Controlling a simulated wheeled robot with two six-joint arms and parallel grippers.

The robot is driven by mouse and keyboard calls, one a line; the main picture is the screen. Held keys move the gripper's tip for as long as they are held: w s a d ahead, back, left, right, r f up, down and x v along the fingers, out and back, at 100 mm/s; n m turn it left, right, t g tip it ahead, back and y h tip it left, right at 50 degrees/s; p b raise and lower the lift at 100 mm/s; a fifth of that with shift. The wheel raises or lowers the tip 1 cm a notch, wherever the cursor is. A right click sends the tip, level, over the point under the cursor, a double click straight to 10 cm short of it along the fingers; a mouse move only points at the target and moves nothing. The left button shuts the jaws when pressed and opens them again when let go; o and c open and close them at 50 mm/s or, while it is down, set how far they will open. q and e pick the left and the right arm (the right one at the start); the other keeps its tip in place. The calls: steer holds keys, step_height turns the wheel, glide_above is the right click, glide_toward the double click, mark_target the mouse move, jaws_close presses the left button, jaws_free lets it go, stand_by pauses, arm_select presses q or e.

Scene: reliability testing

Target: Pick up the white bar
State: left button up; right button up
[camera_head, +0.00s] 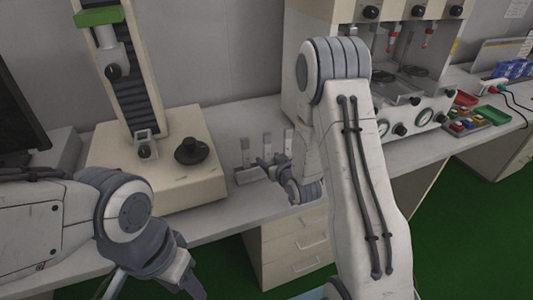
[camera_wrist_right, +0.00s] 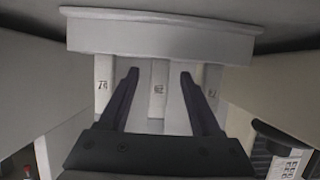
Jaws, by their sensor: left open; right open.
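Which one is the white bar I cannot tell. My right gripper (camera_head: 262,163) is open just in front of the row. In the right wrist view the gripper (camera_wrist_right: 158,74) has its fingers spread with the middle bar (camera_wrist_right: 158,90) showing between them; contact cannot be seen. My left gripper (camera_head: 152,287) is open and empty at the bottom edge, away from the bars.
A cream test stand (camera_head: 160,165) with a black knob (camera_head: 193,150) is left of the bars. A cream machine (camera_head: 415,95) with knobs is at the right, partly behind my right arm. A tray of coloured parts (camera_head: 470,118) lies further right. Bench drawers (camera_head: 300,250) are below.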

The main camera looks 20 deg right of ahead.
mark_target(268, 134)
steer(key=shift+x, duration=1.25)
jaws_close()
step_height(268, 134, up, 10)
steer(key=shift+r+p, duration=0.1)
steer(key=shift+p, duration=0.35)
